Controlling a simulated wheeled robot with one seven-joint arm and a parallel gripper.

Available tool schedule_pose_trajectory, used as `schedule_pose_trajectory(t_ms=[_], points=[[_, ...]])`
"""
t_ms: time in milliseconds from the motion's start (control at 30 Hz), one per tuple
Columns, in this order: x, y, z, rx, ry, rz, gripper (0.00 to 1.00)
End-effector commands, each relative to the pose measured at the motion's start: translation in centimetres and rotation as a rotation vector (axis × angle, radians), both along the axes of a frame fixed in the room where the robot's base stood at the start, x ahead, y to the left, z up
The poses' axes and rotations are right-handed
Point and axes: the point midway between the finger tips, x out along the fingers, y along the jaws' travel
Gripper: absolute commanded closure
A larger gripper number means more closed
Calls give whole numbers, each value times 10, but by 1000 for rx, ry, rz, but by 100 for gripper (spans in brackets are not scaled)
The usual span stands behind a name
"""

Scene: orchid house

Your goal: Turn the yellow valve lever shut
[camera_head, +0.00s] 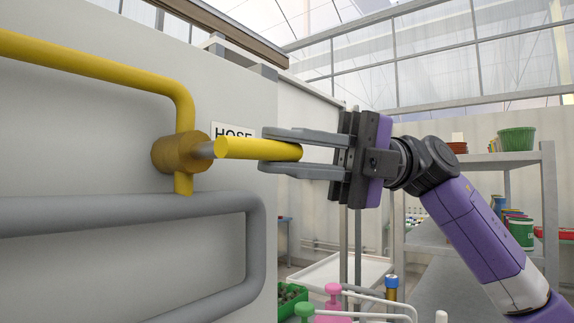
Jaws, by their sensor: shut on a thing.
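The yellow valve lever (235,148) sticks out to the right from a brass-coloured valve body (178,153) on a yellow pipe (110,72) along the pale wall. The lever lies about level in the picture, crosswise to the short pipe piece below the valve. My gripper (267,152) reaches in from the right, its two grey fingers above and below the lever's end. It is shut on the lever.
A thick grey pipe (120,209) bends below the valve. A HOSE sign (232,131) is on the wall behind the lever. A shelf rack (500,158) with pots stands at the right. A white tray (340,270) and pink and green sprayer tops (333,298) are low in the middle.

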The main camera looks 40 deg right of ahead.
Motion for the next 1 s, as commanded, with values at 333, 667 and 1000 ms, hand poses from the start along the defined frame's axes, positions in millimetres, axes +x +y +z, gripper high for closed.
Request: schedule_pose_trajectory(t_ms=[333, 667, 1000], points=[[1, -1, -4, 52, 16, -2, 100], [1, 0, -4, 53, 18, -1, 100], [0, 0, -4, 52, 17, 0, 61]])
